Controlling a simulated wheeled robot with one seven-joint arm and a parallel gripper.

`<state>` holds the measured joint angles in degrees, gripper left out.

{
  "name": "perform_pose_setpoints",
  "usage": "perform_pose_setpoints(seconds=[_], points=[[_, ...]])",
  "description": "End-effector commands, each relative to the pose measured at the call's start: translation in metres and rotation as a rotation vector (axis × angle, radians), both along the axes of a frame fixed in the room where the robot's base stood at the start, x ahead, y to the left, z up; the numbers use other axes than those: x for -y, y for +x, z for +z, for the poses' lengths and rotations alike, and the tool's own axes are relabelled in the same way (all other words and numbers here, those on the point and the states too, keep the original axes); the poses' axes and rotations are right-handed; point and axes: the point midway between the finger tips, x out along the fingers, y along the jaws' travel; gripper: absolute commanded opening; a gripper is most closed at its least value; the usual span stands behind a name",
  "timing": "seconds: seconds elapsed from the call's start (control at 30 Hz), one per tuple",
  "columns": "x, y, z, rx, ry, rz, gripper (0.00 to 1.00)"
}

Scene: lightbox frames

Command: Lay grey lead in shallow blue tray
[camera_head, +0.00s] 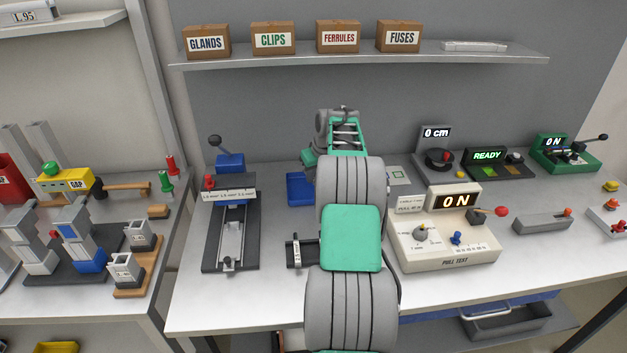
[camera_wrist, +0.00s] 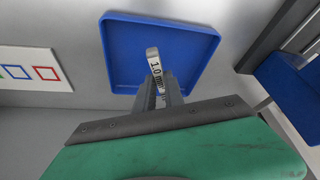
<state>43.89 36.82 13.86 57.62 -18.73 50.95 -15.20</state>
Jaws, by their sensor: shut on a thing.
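The shallow blue tray (camera_wrist: 118,50) lies below my gripper in the wrist view; in the head view its left part (camera_head: 299,190) shows beside my arm. My gripper (camera_wrist: 163,92) is shut on the grey lead, whose pale tag (camera_wrist: 154,65) reads "1.0 mm" and appears over the tray's middle. Most of the lead is hidden by the fingers. I cannot tell whether it touches the tray. In the head view my arm hides the fingertips and the lead.
A white card with coloured squares (camera_wrist: 35,70) lies left of the tray in the wrist view. A dark stand with a blue block (camera_head: 230,225) is left of my arm. The pull tester (camera_head: 446,235) reads "ON" on the right. A shelf with labelled boxes (camera_head: 338,37) hangs behind.

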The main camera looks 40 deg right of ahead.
Motion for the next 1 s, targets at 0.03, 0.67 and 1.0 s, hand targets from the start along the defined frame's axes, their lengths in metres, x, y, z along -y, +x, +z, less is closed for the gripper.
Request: perform_pose_setpoints(seconds=[0.03, 0.67, 1.0], points=[[0.002, 0.003, -0.003, 0.001, -0.001, 0.001, 0.0], [0.004, 0.006, -0.042, 0.002, -0.002, 0.001, 0.17], [0.004, 0.006, -0.041, 0.002, -0.001, 0.001, 0.35]])
